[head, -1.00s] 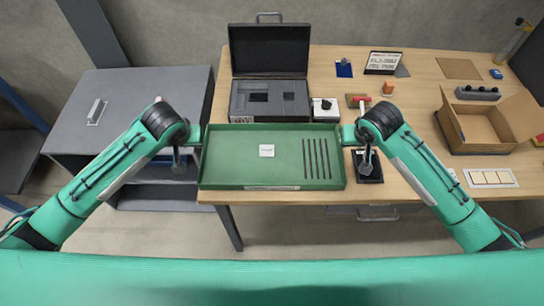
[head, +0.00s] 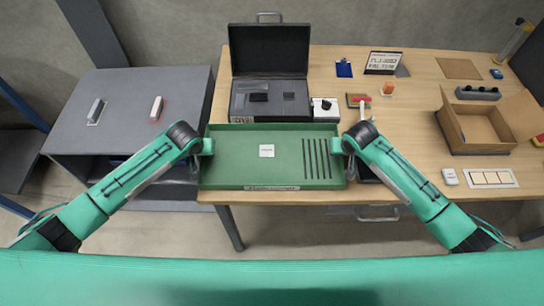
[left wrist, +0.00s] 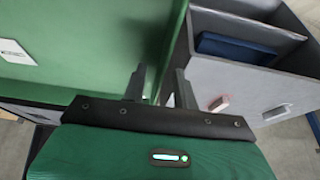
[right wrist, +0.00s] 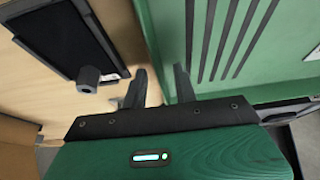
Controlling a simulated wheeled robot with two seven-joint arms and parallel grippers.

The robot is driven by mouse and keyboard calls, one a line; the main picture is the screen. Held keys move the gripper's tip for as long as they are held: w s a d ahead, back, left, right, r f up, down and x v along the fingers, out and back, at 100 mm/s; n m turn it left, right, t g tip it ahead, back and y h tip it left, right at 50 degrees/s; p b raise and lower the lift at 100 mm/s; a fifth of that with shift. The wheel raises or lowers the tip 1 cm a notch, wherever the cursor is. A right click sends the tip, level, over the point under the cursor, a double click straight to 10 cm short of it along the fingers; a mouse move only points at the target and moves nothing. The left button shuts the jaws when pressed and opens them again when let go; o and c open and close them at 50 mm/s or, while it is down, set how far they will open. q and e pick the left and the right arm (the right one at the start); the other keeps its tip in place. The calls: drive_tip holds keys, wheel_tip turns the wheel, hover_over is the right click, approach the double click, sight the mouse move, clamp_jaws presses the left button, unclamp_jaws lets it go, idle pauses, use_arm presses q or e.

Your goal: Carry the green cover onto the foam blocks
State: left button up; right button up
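The green cover (head: 225,165) is a shallow green tray shape with a white label and several dark slots. It lies level at the table's left front, in front of the black case. My left gripper (head: 197,160) is at its left wall; in the left wrist view its fingers (left wrist: 160,88) stand on either side of that wall with a gap. My right gripper (head: 347,160) is at its right wall; in the right wrist view its fingers (right wrist: 162,85) straddle the wall, with bare table showing between. I cannot identify the foam blocks.
An open black case (head: 270,98) stands behind the cover, a white box (head: 325,109) beside it. A grey cabinet (head: 130,85) stands left, an open cardboard box (head: 475,125) right. A black pad lies by my right gripper. The table's middle right is mostly clear.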

use_arm(q)
drive_tip(key=shift+w+f, duration=0.15)
drive_tip(key=shift+f, duration=0.2)
use_arm(e)
drive_tip(key=shift+w+f, duration=0.1)
drive_tip(key=shift+f, duration=0.25)
use_arm(q)
clamp_jaws()
use_arm(e)
clamp_jaws()
use_arm(q)
drive_tip(key=shift+r, duration=0.1)
use_arm(e)
drive_tip(key=shift+r, duration=0.1)
idle(0.5)
